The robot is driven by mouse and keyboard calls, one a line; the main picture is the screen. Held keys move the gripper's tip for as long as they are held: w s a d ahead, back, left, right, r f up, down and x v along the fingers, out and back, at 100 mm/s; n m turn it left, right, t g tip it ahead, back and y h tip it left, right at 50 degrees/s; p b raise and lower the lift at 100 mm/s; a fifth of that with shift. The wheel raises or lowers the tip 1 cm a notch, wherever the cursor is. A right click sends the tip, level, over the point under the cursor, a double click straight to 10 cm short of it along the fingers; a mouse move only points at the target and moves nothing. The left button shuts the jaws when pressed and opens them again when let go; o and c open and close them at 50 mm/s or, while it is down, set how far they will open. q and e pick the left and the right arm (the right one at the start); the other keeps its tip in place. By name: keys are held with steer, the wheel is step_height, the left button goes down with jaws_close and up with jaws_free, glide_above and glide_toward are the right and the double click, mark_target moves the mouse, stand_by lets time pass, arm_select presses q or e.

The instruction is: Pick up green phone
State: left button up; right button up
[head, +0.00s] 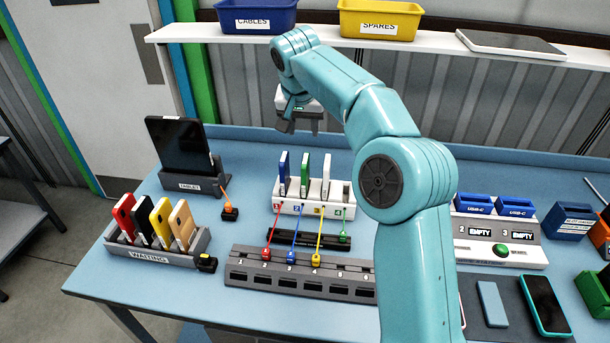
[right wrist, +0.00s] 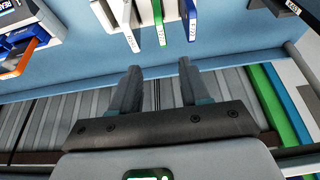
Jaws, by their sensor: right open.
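A phone with a green-teal edge (head: 545,305) lies flat, dark screen up, at the lower right of the bench in the head view. My right gripper (head: 300,126) is far to its left and well above the bench, over the back edge behind a white rack. It is open, with nothing between the fingers; it also shows open in the right wrist view (right wrist: 160,72). A green-and-white slab (head: 305,174) stands upright in that rack; it also shows in the right wrist view (right wrist: 159,22), apart from the fingers. My left gripper is not in view.
The waiting rack (head: 205,248) holds red, black, yellow and tan phones. The white rack (head: 287,207) has colored cables running to a grey numbered block (head: 235,279). A tablet (head: 180,146) stands at the back left. A shelf (head: 420,40) with bins overhangs the back. My right arm hides part of the bench.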

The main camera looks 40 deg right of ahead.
mark_target(305, 160)
steer(key=x, duration=1)
steer(key=shift+f, duration=0.4)
steer(key=x, duration=0.1)
steer(key=p+x, duration=0.1)
steer(key=x, duration=0.1)
steer(key=p+x, duration=0.1)
steer(key=x, duration=0.1)
steer(key=shift+a+f, duration=0.2)
steer(key=shift+f, duration=0.15)
steer(key=shift+w+a, duration=0.1)
steer(key=shift+a, duration=0.05)
steer(key=shift+c, duration=0.6)
steer(key=shift+r, duration=0.1)
steer(key=c, duration=0.5)
jaws_close()
